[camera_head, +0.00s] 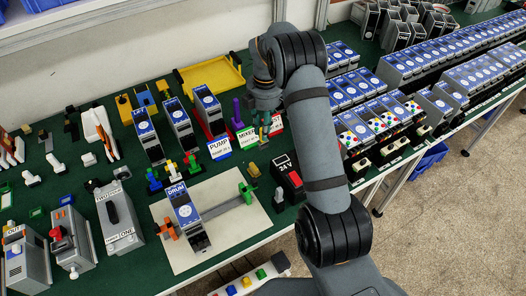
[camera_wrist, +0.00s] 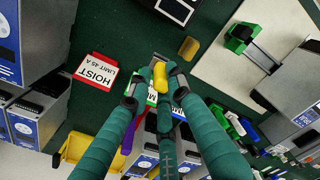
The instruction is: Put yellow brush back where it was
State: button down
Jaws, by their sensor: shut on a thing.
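The yellow brush (camera_wrist: 160,75) shows in the wrist view as a small yellow rounded piece between my fingertips. My gripper (camera_wrist: 156,84) is shut on it, one teal finger on each side. Its lower part is hidden by the fingers. In the head view my gripper (camera_head: 265,133) points down by the MIXER sign (camera_head: 247,138) and the partly hidden red-edged HOIST sign. The HOIST sign (camera_wrist: 95,72) lies left of the fingers in the wrist view. I cannot tell whether the brush touches the bench.
A tan block (camera_head: 253,169) and a black 24 V box (camera_head: 287,176) stand in front of my gripper. A pale plate (camera_head: 248,232) carries the DRUM unit (camera_head: 187,217). A purple piece (camera_head: 237,112) and a yellow tray (camera_head: 235,83) are behind. Unit rows stand right.

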aim_at(263, 143)
notch_tip(263, 143, down, 6)
jog(key=shift+r+p, duration=0.25)
jog(key=shift+p, duration=0.45)
jog(key=shift+f, duration=0.45)
jog(key=shift+f, duration=0.1)
jog(key=shift+f, duration=0.15)
jog(key=c, duration=1.6)
grip_release()
jog(key=shift+w+r, duration=0.1)
jog(key=shift+r, duration=0.45)
notch_tip(263, 143, up, 12)
jog(key=shift+d+f+b, duration=0.15)
jog(key=shift+f+b, duration=0.1)
jog(key=shift+b, duration=0.7)
